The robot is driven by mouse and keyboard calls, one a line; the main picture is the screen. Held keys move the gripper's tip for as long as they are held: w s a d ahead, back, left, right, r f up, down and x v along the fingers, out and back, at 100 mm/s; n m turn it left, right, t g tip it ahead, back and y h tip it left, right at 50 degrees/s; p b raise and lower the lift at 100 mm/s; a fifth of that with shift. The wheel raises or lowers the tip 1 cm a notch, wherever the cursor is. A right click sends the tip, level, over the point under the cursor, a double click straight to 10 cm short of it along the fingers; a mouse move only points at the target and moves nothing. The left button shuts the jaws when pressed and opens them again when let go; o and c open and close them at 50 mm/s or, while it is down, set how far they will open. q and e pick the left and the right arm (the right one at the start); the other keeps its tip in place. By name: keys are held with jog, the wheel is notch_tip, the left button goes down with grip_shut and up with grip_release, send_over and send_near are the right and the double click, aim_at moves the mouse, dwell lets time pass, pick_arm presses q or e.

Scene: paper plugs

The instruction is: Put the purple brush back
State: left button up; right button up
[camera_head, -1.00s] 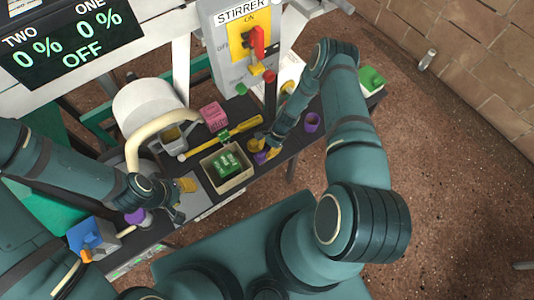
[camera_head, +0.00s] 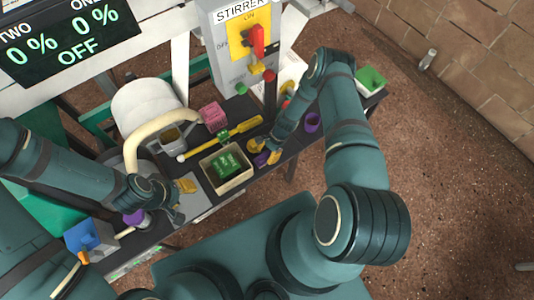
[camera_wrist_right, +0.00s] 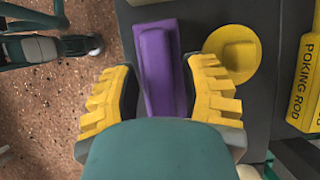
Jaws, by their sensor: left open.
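The purple brush, as far as I can tell, is the long purple block (camera_wrist_right: 160,70) lying on the dark bench top in the right wrist view. It also shows small in the head view (camera_head: 262,159). My right gripper (camera_wrist_right: 162,85) has its yellow fingers open on both sides of it, with a gap showing at the left finger. In the head view my right gripper (camera_head: 265,152) is low over the bench, right of the beige box. My left gripper (camera_head: 186,199) is open and empty near the bench's front edge.
A yellow round piece (camera_wrist_right: 232,52) and a yellow poking rod (camera_wrist_right: 306,75) lie right of the brush. The beige box (camera_head: 244,178) holds green items. A pink block (camera_head: 213,114) and stirrer panel (camera_head: 228,55) are behind.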

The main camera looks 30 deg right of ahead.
jog(key=shift+r, duration=0.2)
jog(key=s+p+v, duration=0.1)
jog(key=p+v, duration=0.2)
jog(key=v, duration=0.9)
jog(key=s+a+r+n+t, duration=0.1)
jog(key=s+a+r+n, duration=0.4)
jog(key=a+r+n, duration=0.2)
jog(key=s+a+r+n+t+h, duration=0.1)
jog(key=s+a+r+n, duration=0.5)
jog(key=a+r, duration=0.3)
jog(key=shift+a+r+n, duration=0.2)
jog(key=shift+a+n, duration=0.7)
jog(key=shift+a, duration=0.05)
jog(key=shift+s, duration=0.15)
